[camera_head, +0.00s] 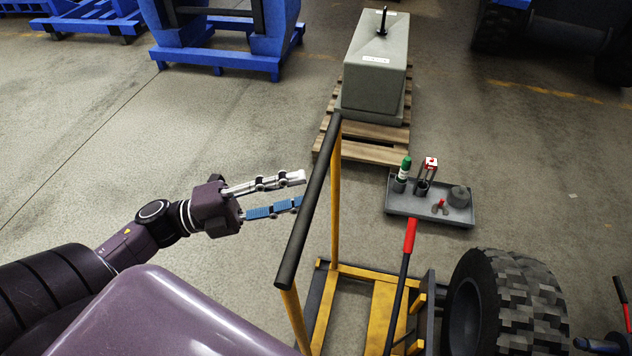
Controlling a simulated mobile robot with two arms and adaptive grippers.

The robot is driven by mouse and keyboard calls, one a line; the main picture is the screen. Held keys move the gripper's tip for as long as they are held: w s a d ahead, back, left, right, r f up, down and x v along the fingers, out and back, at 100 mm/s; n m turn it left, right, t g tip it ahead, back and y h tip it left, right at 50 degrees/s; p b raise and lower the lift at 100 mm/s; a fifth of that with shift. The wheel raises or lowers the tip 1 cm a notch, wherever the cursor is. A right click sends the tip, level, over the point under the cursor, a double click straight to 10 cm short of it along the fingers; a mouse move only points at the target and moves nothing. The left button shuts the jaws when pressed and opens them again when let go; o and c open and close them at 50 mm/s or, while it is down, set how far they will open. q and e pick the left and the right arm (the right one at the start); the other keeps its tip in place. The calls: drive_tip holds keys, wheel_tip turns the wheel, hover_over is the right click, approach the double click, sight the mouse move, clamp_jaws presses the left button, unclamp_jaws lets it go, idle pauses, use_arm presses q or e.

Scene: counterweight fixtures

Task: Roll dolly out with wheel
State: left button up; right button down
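The dolly (364,290) is a yellow frame low at the bottom centre, with an upright handle topped by a dark bar (312,200). A large black wheel (506,304) with a chunky tread stands upright at its right side. A lever with a red grip (410,237) slants up in front of the dolly. My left gripper (302,190) is open, its two fingers pointing right at the dark bar. No object shows between the fingers. Whether the fingertips touch the bar I cannot tell. My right gripper is out of view.
A grey tray (400,204) with a green-capped bottle, small tools and a grey cylinder lies on the floor beyond the dolly. A concrete block (374,80) sits on a wooden pallet (372,150) behind it. Blue frames (220,60) stand at the back. Floor at the left is clear.

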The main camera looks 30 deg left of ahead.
sight(316, 186)
use_arm(q)
drive_tip(key=shift+x, duration=2.15)
drive_tip(key=shift+a, duration=0.1)
clamp_jaws()
